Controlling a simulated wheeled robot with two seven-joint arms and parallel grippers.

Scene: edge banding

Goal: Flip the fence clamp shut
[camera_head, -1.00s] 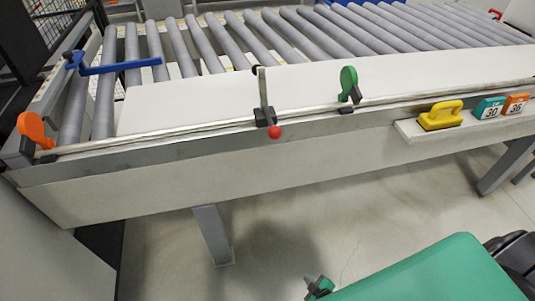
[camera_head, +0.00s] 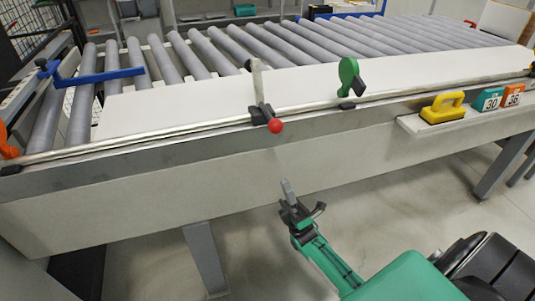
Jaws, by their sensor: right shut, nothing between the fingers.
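The fence clamp appears to be the black block (camera_head: 261,113) on the fence rail, with a red ball knob (camera_head: 275,126) at its front right. A flat pale grey bar (camera_head: 257,80) stands up behind the block, leaning slightly left. The knob hangs just in front of the rail. My right gripper (camera_head: 287,186) is shut and empty, in front of the table's front panel and below the red knob in the picture. It is apart from the clamp. My left gripper is not in view.
The metal rail (camera_head: 190,127) runs along the table edge. A green paddle (camera_head: 348,76) stands right of the clamp and an orange one (camera_head: 8,148) far left. A yellow-handled block (camera_head: 443,108) and numbered blocks sit on a side shelf. Grey rollers (camera_head: 230,60) lie behind a white board (camera_head: 160,105).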

